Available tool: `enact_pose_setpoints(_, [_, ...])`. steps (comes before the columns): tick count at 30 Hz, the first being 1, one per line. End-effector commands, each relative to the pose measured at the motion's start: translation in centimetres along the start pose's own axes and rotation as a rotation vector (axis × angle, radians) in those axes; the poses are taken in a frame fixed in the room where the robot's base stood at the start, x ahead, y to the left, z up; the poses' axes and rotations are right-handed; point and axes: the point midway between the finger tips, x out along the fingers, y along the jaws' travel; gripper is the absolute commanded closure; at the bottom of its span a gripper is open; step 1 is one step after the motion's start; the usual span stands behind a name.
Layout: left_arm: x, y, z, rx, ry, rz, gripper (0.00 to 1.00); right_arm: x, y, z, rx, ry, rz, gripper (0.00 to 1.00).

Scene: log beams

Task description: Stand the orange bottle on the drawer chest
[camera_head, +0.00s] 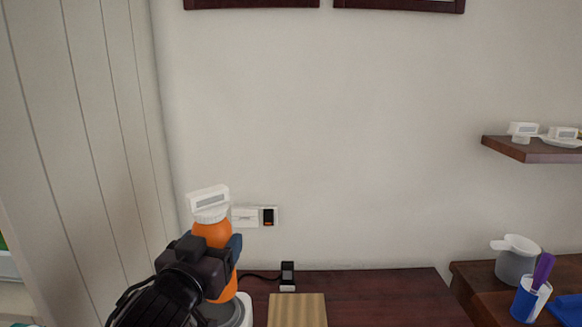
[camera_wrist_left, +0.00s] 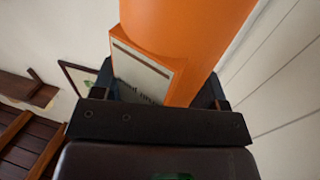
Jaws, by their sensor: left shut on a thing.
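The orange bottle (camera_head: 214,233) with a white top stands roughly upright in my left gripper (camera_head: 217,256) at the lower left of the head view. My left gripper is shut on its body, with a dark finger at the side. In the left wrist view the orange bottle (camera_wrist_left: 205,35) fills the space between the fingers, and a pale label panel faces the camera. A dark reddish-brown wooden top (camera_head: 385,300), likely the drawer chest, lies at the bottom; no drawer fronts show. The arm hides part of the bottle. My right gripper is not in view.
A light wooden block (camera_head: 297,309) and a small black device (camera_head: 287,276) with a cable are on the dark top. A white-and-grey round thing (camera_head: 241,312) is beside the bottle. The top's right part looks clear. A grey cup (camera_head: 516,263) and blue pen holder (camera_head: 530,300) stand farther right.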

Motion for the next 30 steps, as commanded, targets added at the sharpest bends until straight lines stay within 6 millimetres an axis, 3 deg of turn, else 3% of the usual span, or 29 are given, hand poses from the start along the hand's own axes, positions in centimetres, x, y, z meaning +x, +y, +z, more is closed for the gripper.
enact_pose_setpoints(9, [-2.7, -4.6, 5.8, -0.003, -0.007, -0.137, 0.62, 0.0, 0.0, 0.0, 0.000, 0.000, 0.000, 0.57])
enact_pose_setpoints(18, [-5.1, -6.6, 10.3, -0.002, -0.005, -0.201, 0.62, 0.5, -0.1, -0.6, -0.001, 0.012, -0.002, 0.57])
enact_pose_setpoints(30, [-5.8, -6.8, 11.6, 0.002, 0.001, -0.208, 0.62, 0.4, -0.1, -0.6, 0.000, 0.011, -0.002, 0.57])
